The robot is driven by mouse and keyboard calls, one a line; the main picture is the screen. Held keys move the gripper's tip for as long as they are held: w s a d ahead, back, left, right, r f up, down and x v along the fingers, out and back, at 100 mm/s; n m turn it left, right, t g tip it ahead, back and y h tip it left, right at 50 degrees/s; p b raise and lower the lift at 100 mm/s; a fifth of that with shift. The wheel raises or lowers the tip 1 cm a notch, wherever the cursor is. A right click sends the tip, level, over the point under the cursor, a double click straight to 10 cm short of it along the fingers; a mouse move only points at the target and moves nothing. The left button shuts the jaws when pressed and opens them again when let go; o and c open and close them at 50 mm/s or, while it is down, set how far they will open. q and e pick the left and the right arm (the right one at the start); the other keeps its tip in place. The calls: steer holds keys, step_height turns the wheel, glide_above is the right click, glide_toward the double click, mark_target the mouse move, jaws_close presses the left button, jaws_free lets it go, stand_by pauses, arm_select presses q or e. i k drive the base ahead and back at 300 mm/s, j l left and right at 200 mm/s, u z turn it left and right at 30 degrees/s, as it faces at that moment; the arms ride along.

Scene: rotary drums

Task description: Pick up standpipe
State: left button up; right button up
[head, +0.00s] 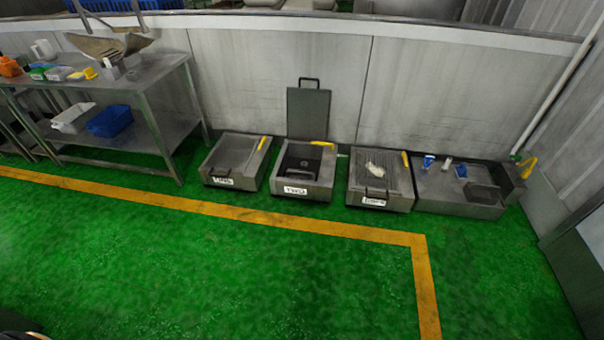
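I cannot tell for certain which thing is the standpipe. In the head view, steel box two (305,172) stands by the wall with its lid (309,112) raised upright behind it. A dark cavity with a small round fitting shows inside. Box three (381,203) is shut and has a pale lump (382,163) on its ribbed top. A wider steel unit (450,193) at the right carries small blue and white fittings (430,161). Neither of my grippers shows.
Steel box one (233,162) stands left of box two. A steel table (140,84) at the left holds small items above and a blue bin (109,121) below. A yellow line (220,210) crosses the green floor (250,280), which is clear in front.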

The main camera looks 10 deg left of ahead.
mark_target(447, 162)
steer(key=i+l+z, duration=0.5)
steer(key=i+z, duration=0.2)
steer(key=i+l, duration=0.15)
steer(key=i, duration=0.45)
steer(key=i+l+z, duration=0.1)
steer(key=i, duration=0.5)
steer(key=i+l, duration=0.25)
steer(key=i, duration=0.35)
steer(key=i+l+u, duration=0.25)
steer(key=i+u, duration=0.2)
steer(key=i+l+u, duration=0.85)
steer(key=i+l, duration=0.1)
steer(key=l, duration=0.1)
